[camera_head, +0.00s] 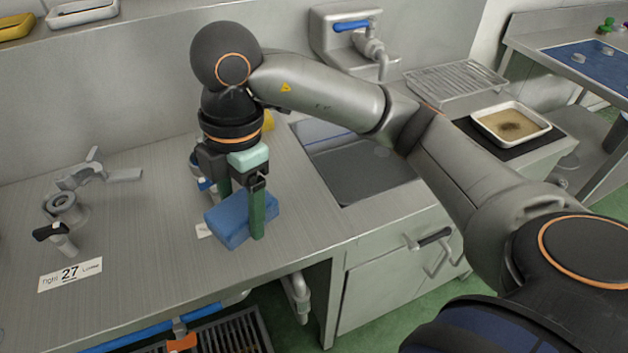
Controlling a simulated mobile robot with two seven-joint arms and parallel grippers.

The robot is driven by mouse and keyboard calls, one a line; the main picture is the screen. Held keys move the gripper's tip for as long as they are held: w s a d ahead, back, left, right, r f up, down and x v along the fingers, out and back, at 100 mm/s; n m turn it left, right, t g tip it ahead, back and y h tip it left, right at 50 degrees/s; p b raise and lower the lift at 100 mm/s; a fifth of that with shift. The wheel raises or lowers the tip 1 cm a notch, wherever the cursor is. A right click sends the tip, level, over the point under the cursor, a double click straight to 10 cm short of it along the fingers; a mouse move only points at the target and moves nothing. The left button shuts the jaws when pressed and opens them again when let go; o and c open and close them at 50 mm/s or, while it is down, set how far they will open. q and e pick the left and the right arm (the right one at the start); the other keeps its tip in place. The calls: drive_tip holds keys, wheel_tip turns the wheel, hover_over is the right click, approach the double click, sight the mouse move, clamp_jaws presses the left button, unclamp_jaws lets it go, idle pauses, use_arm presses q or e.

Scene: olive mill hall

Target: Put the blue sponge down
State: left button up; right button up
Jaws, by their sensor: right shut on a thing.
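The blue sponge (229,222) is a blue block low over the steel counter (150,240), near the counter's front edge and left of the sink. My right gripper (242,215) points down from above and is shut on the sponge, with its green fingers on either side of it. I cannot tell whether the sponge's underside touches the counter. The gripper body and fingers hide part of the sponge and what lies behind it. My left gripper is not in view.
The sink basin (362,168) opens just right of the sponge, with a blue-handled tap (352,26) behind. A tray (511,123) and wire rack (455,80) stand right. Bare counter lies left of the sponge.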

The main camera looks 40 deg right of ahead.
drive_tip(key=shift+d, duration=0.2)
drive_tip(key=w+d+f+b, duration=0.1)
drive_tip(key=w+d+f, duration=0.25)
drive_tip(key=d, duration=0.45)
hover_over(300, 212)
wheel_tip(300, 212, down, 6)
drive_tip(key=shift+s+a+r, duration=0.15)
drive_tip(key=shift+r, duration=0.1)
drive_tip(key=shift+f, duration=0.25)
drive_tip(key=f, duration=0.3)
drive_tip(key=shift+d+f, duration=0.25)
drive_tip(key=shift+d, duration=0.1)
use_arm(q)
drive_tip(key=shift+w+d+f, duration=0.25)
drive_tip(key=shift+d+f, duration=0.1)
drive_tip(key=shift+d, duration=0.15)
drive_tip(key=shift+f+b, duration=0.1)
drive_tip(key=shift+b, duration=0.2)
use_arm(e)
drive_tip(key=shift+f, duration=0.1)
